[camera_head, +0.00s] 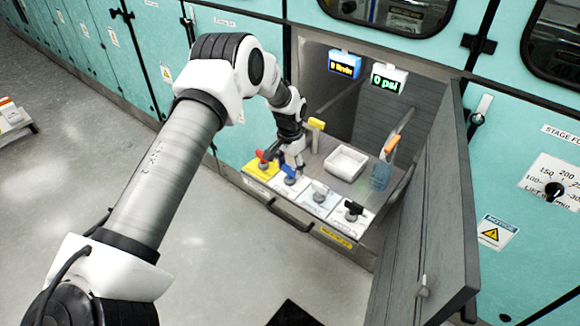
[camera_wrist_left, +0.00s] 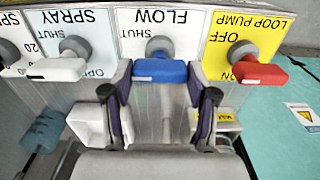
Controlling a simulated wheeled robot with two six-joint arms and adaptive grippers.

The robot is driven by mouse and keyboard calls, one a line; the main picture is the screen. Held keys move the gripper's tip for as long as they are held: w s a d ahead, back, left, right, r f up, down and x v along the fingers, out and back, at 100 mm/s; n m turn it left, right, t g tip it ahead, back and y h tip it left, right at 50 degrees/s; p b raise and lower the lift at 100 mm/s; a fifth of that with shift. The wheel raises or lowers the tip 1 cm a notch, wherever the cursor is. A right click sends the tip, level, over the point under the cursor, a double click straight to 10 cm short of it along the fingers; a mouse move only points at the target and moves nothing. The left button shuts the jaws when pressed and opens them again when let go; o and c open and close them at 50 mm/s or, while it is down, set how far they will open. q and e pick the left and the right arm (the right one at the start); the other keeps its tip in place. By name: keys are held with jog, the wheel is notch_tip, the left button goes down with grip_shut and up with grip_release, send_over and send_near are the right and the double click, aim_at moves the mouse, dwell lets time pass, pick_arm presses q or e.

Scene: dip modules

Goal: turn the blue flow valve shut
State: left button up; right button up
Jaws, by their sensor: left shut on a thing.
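The blue flow valve handle (camera_head: 289,171) sits on the sloped front panel, between the red loop pump handle and a white spray handle. In the left wrist view the blue handle (camera_wrist_left: 160,72) lies crosswise below its round hub, under the upside-down FLOW label. The word SHUT shows on the label; its right part is hidden. My left gripper (camera_head: 291,157) is down at the blue handle. In the wrist view its two fingers (camera_wrist_left: 161,80) are closed on the handle, one at each end. My right gripper is out of view.
The red handle (camera_head: 263,156) and white handle (camera_head: 320,188) are close on either side. A black handle (camera_head: 354,207) is farther right. A white tray (camera_head: 345,163) stands behind the panel. An open grey door (camera_head: 440,205) bounds the right. A display reads 0 psi (camera_head: 388,79).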

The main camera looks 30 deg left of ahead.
aim_at(290, 168)
pick_arm(q)
jog(key=shift+s, duration=0.1)
jog(key=o, duration=1.2)
jog(key=shift+c, duration=0.2)
notch_tip(290, 168, up, 12)
